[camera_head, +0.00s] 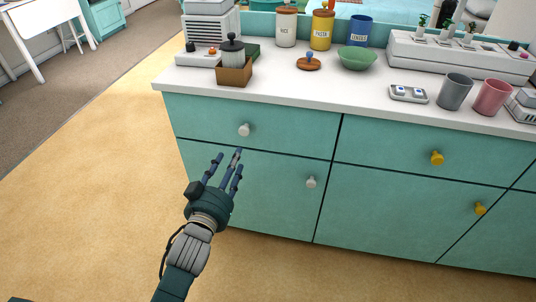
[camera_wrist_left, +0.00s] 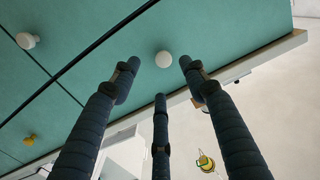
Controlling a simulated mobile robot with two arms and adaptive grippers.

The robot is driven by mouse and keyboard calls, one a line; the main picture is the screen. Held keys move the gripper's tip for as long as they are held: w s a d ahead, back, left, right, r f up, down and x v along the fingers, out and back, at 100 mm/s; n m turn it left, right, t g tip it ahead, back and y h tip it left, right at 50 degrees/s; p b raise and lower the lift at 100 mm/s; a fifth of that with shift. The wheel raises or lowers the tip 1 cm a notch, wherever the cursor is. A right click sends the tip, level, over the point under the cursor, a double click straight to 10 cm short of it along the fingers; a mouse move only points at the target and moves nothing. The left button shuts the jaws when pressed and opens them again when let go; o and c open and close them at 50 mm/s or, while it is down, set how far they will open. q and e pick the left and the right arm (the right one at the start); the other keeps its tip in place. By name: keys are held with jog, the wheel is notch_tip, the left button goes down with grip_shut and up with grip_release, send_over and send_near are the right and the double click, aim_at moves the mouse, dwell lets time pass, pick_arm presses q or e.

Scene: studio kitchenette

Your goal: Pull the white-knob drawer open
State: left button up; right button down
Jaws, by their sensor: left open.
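The white-knob drawer (camera_head: 292,128) is the upper left front of the teal cabinet, and it looks shut. Its round white knob (camera_head: 244,129) sits near the middle of that front. In the left wrist view the white knob (camera_wrist_left: 164,59) shows beyond the fingertips, between the two outer fingers. My left gripper (camera_head: 227,164) is open and empty, with its fingers spread toward the drawer, a little below and left of the knob in the head view. It also shows in the wrist view (camera_wrist_left: 158,80). The fingers seem apart from the knob. My right gripper is not seen.
A white-knob door (camera_head: 311,182) lies below the drawer. A yellow-knob drawer (camera_head: 437,158) is to the right. The white countertop (camera_head: 300,87) overhangs the drawer and holds jars, a brown box (camera_head: 234,76), a green bowl (camera_head: 357,58) and mugs. The floor at left is clear.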

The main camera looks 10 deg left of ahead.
aim_at(243, 131)
pick_arm(q)
jog(key=w, duration=0.3)
jog(key=w+r+b, duration=0.1)
jog(key=w, duration=0.6)
jog(key=shift+w+d+r, duration=0.2)
jog(key=shift+w, duration=0.2)
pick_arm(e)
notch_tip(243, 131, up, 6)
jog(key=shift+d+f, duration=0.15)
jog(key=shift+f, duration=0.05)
pick_arm(q)
jog(key=shift+c, duration=0.5)
grip_shut()
